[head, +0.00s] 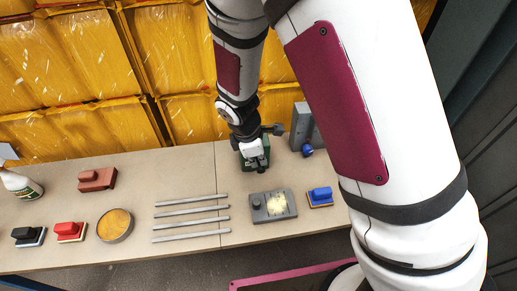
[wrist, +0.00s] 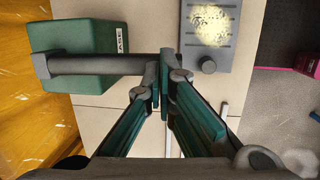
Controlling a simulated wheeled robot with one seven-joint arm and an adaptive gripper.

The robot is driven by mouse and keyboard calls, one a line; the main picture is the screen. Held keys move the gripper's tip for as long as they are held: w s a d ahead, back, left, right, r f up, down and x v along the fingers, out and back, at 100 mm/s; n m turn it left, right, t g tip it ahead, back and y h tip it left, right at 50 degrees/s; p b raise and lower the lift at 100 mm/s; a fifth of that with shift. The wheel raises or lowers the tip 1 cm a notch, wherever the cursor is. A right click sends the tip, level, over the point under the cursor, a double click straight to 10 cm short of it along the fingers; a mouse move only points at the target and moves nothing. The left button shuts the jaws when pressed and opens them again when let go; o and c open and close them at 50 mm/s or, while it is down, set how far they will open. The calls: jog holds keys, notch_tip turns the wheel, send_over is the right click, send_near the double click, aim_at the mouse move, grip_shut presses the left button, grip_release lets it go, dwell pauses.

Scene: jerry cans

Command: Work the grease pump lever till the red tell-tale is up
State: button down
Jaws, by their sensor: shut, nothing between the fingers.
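A green box (wrist: 75,48) with a small white label stands at upper left in the wrist view. A dark round bar (wrist: 100,64), which looks like the pump lever, crosses in front of the box and ends at my fingertips. My gripper (wrist: 162,78) is shut with nothing between its fingers, beside the bar's end; I cannot tell whether they touch. In the head view my gripper (head: 258,167) is low over the bench, partly hiding the green box (head: 246,163). No red tell-tale can be made out.
A grey block with a pale panel and knob (head: 273,206) and a blue-topped block (head: 320,196) lie nearby. A grey box with a blue ball (head: 306,126) stands behind right. Several metal rods (head: 190,219) lie left. Yellow panels (head: 180,60) rise behind the bench.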

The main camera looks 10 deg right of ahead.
aim_at(259, 167)
jog(key=shift+s+d+f, duration=0.1)
jog(key=shift+s+f, duration=0.05)
jog(key=shift+f, duration=0.55)
jog(key=shift+x, duration=0.95)
jog(key=shift+s+a+f, duration=0.1)
jog(key=shift+s+a, duration=0.1)
jog(key=shift+a, duration=0.05)
jog(key=shift+s+a+r, duration=0.15)
jog(key=shift+s+r, duration=0.05)
jog(key=shift+r, duration=0.3)
jog(key=s+p+v, duration=0.1)
jog(key=s+v, duration=0.1)
jog(key=v, duration=1.1)
jog(key=shift+f, duration=0.1)
